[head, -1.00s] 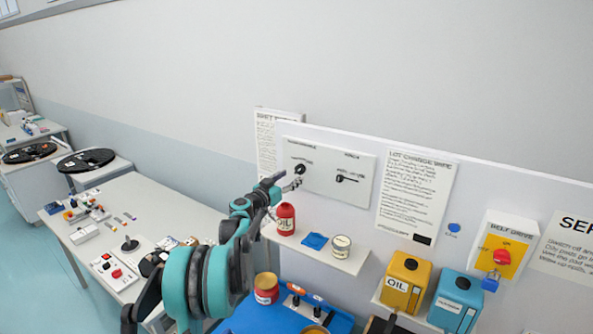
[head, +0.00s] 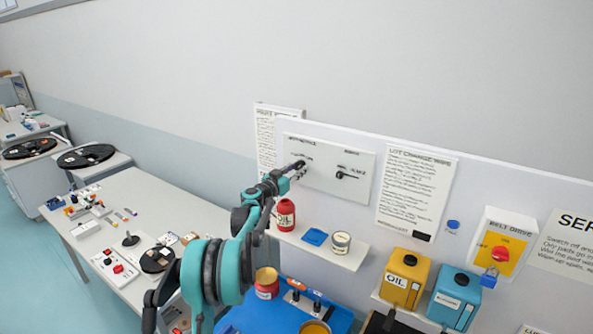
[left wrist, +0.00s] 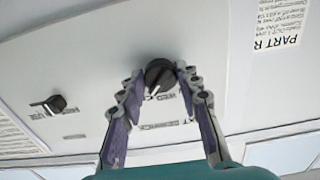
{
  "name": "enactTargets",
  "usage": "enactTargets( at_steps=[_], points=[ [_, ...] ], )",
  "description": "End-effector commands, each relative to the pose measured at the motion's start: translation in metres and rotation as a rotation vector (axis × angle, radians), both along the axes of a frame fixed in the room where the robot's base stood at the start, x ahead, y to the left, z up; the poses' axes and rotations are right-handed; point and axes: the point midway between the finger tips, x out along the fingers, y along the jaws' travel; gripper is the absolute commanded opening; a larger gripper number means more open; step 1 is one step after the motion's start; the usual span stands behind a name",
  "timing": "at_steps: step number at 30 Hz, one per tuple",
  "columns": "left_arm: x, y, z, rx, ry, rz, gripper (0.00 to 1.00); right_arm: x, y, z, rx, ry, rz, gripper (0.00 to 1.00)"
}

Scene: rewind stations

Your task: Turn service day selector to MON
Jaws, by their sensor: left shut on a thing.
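A pale wall panel (head: 325,190) carries two black rotary knobs. My left gripper (head: 297,168) reaches the left knob in the head view and mostly hides it. In the left wrist view, my left gripper (left wrist: 160,79) has one finger on each side of the service day selector knob (left wrist: 158,74) and is shut on it. A white pointer line on this knob points down and slightly left in that view. Small labels around it are too blurred to read surely. The other knob (head: 346,175) is free; it also shows in the left wrist view (left wrist: 52,104). My right gripper is not in view.
Below the panel, a shelf (head: 340,254) holds a red bottle (head: 286,215), a blue cloth-like item (head: 315,237) and a tin (head: 340,243). Yellow (head: 405,278) and blue (head: 455,298) cans stand right. A belt drive switch (head: 499,254) is farther right.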

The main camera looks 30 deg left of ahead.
Motion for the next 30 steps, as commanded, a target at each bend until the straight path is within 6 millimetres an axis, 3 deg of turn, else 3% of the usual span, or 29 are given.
enactTargets(
  at_steps=[11, 30],
  points=[
    [0.0, 0.0, -0.001, -0.124, -0.001, 0.001, 0.04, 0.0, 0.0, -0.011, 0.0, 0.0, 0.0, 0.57],
    [0.0, -0.001, 0.0, -0.706, -0.001, 0.001, 0.04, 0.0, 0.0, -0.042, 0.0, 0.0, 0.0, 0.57]
  ],
)
